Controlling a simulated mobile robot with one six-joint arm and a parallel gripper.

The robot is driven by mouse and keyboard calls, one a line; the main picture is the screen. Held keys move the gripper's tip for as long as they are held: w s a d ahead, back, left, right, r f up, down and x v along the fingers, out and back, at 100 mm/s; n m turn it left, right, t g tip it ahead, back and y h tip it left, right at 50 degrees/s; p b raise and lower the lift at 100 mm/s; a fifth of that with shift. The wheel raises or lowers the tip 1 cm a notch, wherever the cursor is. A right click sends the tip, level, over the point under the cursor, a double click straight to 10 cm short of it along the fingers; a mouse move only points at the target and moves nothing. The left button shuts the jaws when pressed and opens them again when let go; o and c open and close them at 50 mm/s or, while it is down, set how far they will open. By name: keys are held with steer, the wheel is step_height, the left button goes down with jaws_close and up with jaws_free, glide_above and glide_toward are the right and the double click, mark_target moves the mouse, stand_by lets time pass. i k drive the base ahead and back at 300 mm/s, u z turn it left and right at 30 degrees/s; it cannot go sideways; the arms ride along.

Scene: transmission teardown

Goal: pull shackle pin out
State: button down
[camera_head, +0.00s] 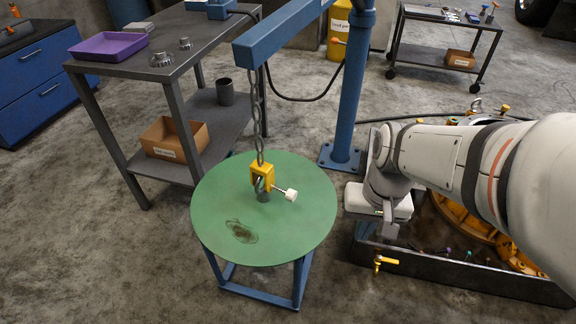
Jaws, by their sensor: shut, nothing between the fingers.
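A yellow shackle (262,175) hangs at the end of a grey chain (258,135), just above a green round table (310,225). A pin with a white knob (290,195) sticks out from the shackle's lower right side. A grey part (263,194) sits at the shackle's mouth; where the pin passes through it is hard to make out. My gripper (391,229) is to the right of the green table, over the edge of a dark tray. It is shut and empty, well apart from the shackle and pin.
A blue crane post (350,90) stands behind the green table, its arm carrying the chain. A grey workbench (165,75) with a purple tray (109,46) is at left. The dark tray (450,270) at right holds yellow parts; a yellow valve (382,262) sits at its front edge.

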mark_target(290, 194)
steer(key=z, duration=1.7)
steer(key=k, duration=1.4)
steer(key=u, duration=1.65)
steer(key=i, duration=1)
steer(key=u, duration=0.05)
